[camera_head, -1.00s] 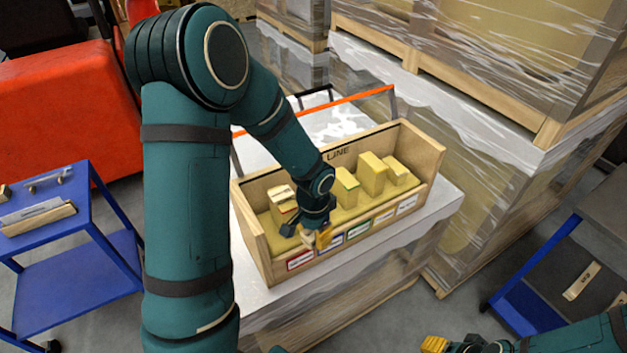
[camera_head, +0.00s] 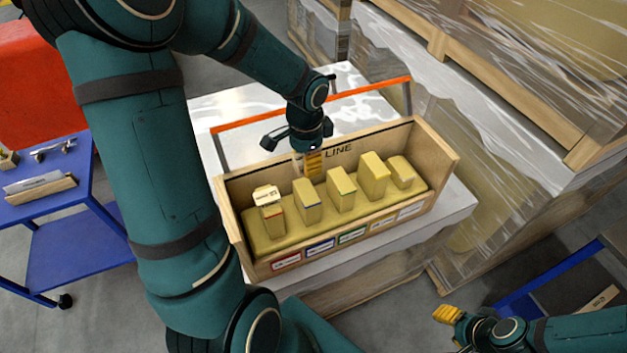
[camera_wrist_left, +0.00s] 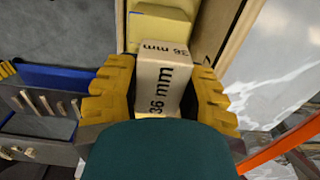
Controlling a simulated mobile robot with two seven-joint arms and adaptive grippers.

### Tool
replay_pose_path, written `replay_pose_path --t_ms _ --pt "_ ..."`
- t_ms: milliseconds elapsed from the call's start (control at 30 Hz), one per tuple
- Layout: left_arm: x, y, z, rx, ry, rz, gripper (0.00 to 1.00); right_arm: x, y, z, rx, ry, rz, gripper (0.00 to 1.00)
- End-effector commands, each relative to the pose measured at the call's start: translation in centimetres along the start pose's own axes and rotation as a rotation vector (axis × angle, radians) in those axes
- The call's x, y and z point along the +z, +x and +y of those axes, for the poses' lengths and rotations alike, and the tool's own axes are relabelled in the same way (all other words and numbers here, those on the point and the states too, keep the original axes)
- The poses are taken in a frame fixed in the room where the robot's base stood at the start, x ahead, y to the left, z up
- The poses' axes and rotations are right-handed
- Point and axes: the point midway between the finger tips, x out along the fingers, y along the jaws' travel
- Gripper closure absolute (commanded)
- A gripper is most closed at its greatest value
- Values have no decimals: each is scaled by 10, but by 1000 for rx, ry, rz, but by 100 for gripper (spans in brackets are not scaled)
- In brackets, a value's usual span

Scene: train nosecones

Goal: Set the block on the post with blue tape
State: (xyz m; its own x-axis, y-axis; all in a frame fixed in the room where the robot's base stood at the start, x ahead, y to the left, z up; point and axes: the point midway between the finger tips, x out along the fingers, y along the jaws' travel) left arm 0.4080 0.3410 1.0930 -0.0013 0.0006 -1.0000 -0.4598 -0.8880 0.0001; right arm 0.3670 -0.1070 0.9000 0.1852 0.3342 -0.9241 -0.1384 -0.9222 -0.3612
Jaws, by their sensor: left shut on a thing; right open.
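My left gripper (camera_head: 306,160) is shut on a light wooden block (camera_wrist_left: 163,83) marked "36 mm", gripped between its yellow fingers in the left wrist view. In the head view the gripper is near the back wall of the wooden box, behind the posts, and mostly hides the held block. The post with blue tape (camera_head: 307,203) stands second from left, in front of the gripper; its top looks bare. My right gripper (camera_head: 449,324) is open and empty at the lower right, away from the box.
The wooden box (camera_head: 228,222) sits on a white-wrapped stack. Another block (camera_head: 266,196) rests on the leftmost post, with red tape (camera_head: 274,220). A green-taped post (camera_head: 341,190) and two others stand to the right. An orange rail (camera_head: 365,90) runs behind the box.

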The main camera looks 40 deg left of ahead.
Motion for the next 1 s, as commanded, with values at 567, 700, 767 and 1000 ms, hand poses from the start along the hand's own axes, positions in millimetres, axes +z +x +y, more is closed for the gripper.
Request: replay_pose_path --t_ms 567,700,767,1000 --pt "1 74 1 3 0 -3 91 1 10 3 2 0 0 53" --pt "0 86 1 2 1 -1 91 2 12 4 2 0 0 53" --pt "0 86 0 1 0 0 91 1 11 4 2 0 0 53" --pt "0 88 0 1 0 0 91 2 14 4 3 0 0 53"
